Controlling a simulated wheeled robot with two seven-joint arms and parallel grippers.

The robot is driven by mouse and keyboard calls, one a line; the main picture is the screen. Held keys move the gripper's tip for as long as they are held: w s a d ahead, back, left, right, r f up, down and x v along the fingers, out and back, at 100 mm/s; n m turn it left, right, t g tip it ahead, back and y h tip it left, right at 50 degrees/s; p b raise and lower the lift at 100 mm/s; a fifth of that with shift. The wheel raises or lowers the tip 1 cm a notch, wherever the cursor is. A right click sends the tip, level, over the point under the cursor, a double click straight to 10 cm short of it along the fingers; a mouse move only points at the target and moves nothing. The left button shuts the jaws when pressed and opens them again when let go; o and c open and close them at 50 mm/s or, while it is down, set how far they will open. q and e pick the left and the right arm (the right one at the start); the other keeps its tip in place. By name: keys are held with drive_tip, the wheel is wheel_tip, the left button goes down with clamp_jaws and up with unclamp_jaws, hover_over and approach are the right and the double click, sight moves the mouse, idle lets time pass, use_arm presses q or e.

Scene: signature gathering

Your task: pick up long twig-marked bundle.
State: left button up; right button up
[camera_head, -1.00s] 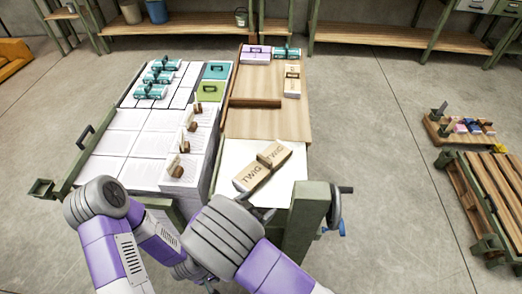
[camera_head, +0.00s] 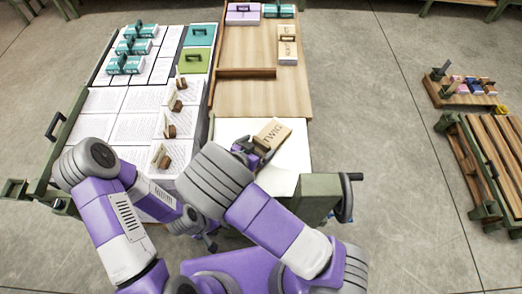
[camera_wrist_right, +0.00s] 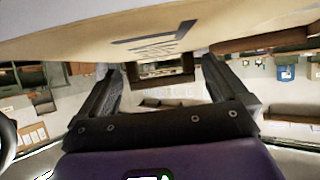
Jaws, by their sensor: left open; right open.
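The long tan bundle marked TWIG (camera_head: 274,132) lies slanted on the white sheet at the near end of the wooden table. My right gripper (camera_head: 258,152) is at its near part and hides its middle and left end. In the right wrist view the bundle's lettered face (camera_wrist_right: 150,38) spans the top, beyond my right gripper's spread fingers (camera_wrist_right: 163,75). The fingers are open, and nothing shows clamped between them. My left gripper (camera_head: 208,243) is low at the near edge, away from the bundle, mostly hidden by my arms, open.
Paper stacks with brown-handled stamps (camera_head: 164,160) stand left of the bundle. A wooden bar (camera_head: 245,72) crosses the table. Lilac (camera_head: 242,14) and tan (camera_head: 288,45) bundles lie farther back. A green frame with a crank (camera_head: 345,195) is at the near right.

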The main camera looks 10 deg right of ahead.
drive_tip(key=shift+w+d+f, duration=0.2)
drive_tip(key=shift+w+d, duration=0.05)
drive_tip(key=shift+w, duration=0.05)
drive_tip(key=shift+c, duration=0.2)
drive_tip(key=shift+r, duration=0.1)
drive_tip(key=c, duration=1.2)
